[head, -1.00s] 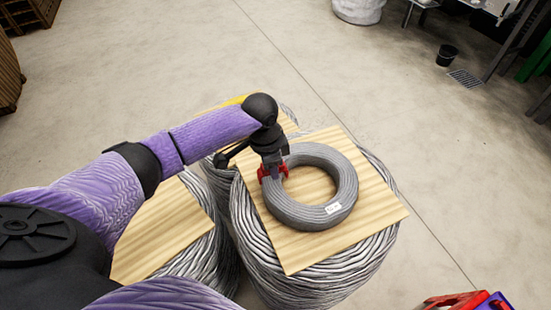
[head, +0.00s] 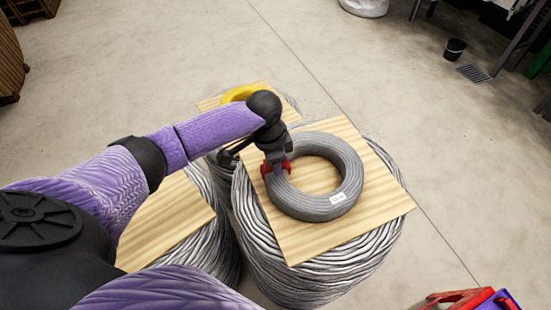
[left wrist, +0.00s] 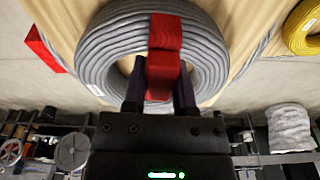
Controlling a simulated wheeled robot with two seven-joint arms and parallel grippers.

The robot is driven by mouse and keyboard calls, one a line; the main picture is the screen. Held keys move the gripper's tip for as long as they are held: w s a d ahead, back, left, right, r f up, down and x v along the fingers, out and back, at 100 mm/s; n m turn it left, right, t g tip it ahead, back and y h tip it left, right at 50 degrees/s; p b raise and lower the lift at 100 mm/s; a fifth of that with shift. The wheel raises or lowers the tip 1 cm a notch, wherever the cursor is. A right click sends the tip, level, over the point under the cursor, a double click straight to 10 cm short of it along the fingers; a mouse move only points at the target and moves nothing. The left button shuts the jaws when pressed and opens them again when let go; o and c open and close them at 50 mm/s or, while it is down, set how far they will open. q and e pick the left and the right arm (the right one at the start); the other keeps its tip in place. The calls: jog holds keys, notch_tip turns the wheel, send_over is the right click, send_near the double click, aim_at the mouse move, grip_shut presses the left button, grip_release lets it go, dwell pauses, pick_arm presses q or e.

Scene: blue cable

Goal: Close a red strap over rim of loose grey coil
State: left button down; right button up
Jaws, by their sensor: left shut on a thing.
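The loose grey coil (head: 338,160) lies flat on a square wooden board (head: 300,245). A red strap (head: 287,163) is at its left rim, and in the left wrist view the strap (left wrist: 165,33) lies across the coil's windings. My left gripper (head: 276,168) points down at that rim. In the left wrist view, the left gripper (left wrist: 160,84) is shut on the red strap's lower part (left wrist: 162,68), with a dark finger on each side. The underside of the strap is hidden, so I cannot tell whether its ends meet. My right gripper is not in view.
The board rests on a large wire bundle (head: 262,240). Another bundle with a board (head: 165,225) stands to its left. A yellow coil (head: 240,93) sits behind my arm. A red-and-blue object (head: 470,300) is at the lower right. Open concrete floor lies to the right.

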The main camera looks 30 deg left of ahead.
pick_arm(q)
jog(key=shift+f, duration=0.2)
jog(key=shift+f+b, duration=0.45)
jog(key=shift+f, duration=0.3)
jog(key=shift+f, duration=0.2)
jog(key=shift+f, duration=0.15)
jog(key=shift+r+p, duration=0.65)
jog(key=shift+p, duration=0.05)
dwell(0.6)
jog(key=shift+r+p, duration=0.7)
jog(key=shift+p, duration=0.2)
jog(key=shift+f, duration=0.25)
jog(key=shift+f+b, duration=0.6)
jog(key=shift+f, duration=0.15)
